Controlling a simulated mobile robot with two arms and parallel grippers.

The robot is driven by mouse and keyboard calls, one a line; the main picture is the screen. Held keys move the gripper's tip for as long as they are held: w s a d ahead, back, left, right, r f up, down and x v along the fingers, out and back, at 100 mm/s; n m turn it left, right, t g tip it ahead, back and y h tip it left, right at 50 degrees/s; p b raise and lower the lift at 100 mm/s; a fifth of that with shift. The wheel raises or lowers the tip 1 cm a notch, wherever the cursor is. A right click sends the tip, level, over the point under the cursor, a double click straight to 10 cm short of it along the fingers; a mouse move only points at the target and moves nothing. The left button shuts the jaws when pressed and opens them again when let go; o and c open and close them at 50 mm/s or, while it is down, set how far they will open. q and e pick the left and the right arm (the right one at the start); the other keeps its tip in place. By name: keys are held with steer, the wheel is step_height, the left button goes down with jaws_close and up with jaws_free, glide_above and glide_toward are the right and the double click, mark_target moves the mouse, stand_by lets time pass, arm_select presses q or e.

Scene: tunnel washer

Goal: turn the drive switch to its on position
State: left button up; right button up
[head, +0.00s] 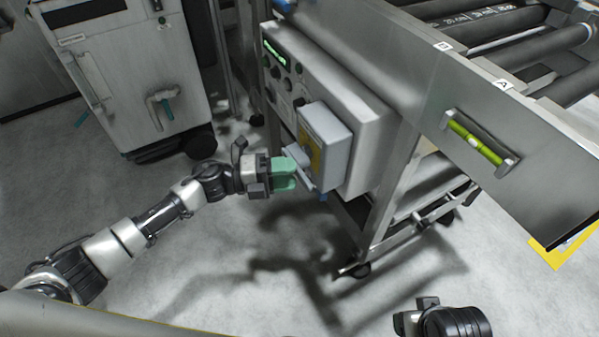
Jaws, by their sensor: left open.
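The drive switch is a grey box (339,158) with a yellow plate (309,143) and a light grey handle (299,158) on its front. My left gripper (290,173) has green fingers and is open, right at the handle. The fingers overlap the handle's near side in the picture; I cannot tell whether they touch it. The switch's markings are too small to read. A black part of my right arm (452,322) shows at the bottom edge; its fingers do not show clearly.
The panel has several dark knobs (288,84) and a green lit display (273,54). A steel roller conveyor (440,75) with a green level vial (476,143) extends to the right. A white cabinet (125,65) stands at upper left. The floor below the switch is clear.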

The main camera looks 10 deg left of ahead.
mark_target(302, 166)
arm_select(q)
steer(key=shift+x, duration=1.5)
steer(key=shift+c, duration=0.3)
jaws_close()
